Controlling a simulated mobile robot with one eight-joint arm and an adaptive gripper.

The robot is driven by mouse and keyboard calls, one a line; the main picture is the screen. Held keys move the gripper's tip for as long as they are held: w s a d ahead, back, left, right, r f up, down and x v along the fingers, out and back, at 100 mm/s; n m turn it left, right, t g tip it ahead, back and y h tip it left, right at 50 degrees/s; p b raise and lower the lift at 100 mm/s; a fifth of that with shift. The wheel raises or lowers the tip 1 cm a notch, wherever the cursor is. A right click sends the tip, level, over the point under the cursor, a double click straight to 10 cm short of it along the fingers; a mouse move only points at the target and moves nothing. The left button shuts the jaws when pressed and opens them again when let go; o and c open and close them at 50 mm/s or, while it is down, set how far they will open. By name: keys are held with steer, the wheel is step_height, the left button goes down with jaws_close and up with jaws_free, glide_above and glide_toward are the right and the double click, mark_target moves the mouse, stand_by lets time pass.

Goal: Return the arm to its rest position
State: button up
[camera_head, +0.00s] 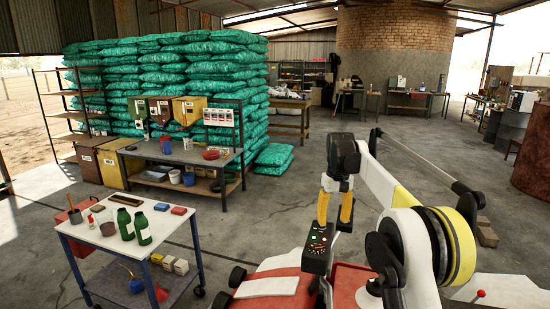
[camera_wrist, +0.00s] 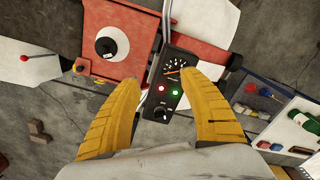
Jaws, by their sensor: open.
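My gripper (camera_head: 335,222) hangs fingers-down from my arm, with its yellow fingers apart and nothing between them. In the wrist view my gripper (camera_wrist: 160,78) is open, one finger on each side of a black control panel (camera_wrist: 167,88). The panel has a gauge, a red light, a green light and a dark knob. In the head view the panel (camera_head: 318,246) sits just below and left of the fingertips. I cannot tell whether the fingers touch it. My arm is bent and extends out over the red and white machine.
The red and white machine (camera_head: 268,287) stands under the gripper. A small table (camera_head: 108,238) with green bottles (camera_head: 142,228) stands at left. Behind it are a workbench (camera_head: 180,153) and stacked green sacks (camera_head: 165,75). Open concrete floor (camera_head: 290,190) lies between the workbench and my arm.

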steer(key=s+r+m+t+b, duration=0.15)
steer(key=s+t+b, duration=0.25)
steer(key=s+b, duration=1.2)
steer(key=s+f+t, duration=0.1)
steer(key=s+f, duration=0.7)
steer(key=s, duration=0.4)
steer(key=s+f+t, duration=0.2)
steer(key=s+f, duration=0.6)
steer(key=s, duration=0.5)
steer(key=shift+s+m, duration=0.25)
steer(key=shift+m, duration=0.1)
steer(key=shift+f, duration=0.1)
steer(key=shift+c, duration=0.2)
